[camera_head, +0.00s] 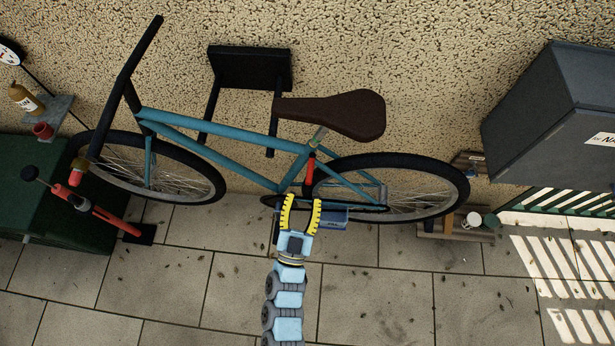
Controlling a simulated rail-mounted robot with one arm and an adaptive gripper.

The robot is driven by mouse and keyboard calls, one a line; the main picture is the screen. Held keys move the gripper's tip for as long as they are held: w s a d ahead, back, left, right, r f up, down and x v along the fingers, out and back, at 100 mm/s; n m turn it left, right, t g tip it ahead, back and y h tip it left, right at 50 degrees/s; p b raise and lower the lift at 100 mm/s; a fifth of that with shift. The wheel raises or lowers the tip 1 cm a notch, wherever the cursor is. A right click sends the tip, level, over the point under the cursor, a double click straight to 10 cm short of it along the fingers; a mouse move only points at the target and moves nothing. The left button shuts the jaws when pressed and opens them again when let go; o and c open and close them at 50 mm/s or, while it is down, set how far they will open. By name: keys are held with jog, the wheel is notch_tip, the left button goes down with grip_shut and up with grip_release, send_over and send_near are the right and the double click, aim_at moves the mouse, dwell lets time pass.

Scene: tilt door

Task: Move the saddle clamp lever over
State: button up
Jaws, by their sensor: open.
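A teal bicycle (215,154) hangs on a wall bracket, its front wheel to the left. Its brown saddle (345,113) sits on a short grey seat post (318,138). A red lever (309,169), which looks like the saddle clamp lever, hangs downward beside the seat tube below the post. My gripper (303,201) has two yellow-padded fingers, spread apart and pointing up the picture. My gripper hides part of the crank area.
A blue tray or box (335,214) shows just right of my gripper. A black wall bracket (250,68) is above the frame. A green chest (60,215) and a red pump-like tool (105,215) are left. A dark grey cabinet (550,115) is right. The paved floor is mostly free.

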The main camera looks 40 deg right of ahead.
jog(key=shift+v, duration=1.35)
jog(key=shift+r, duration=0.1)
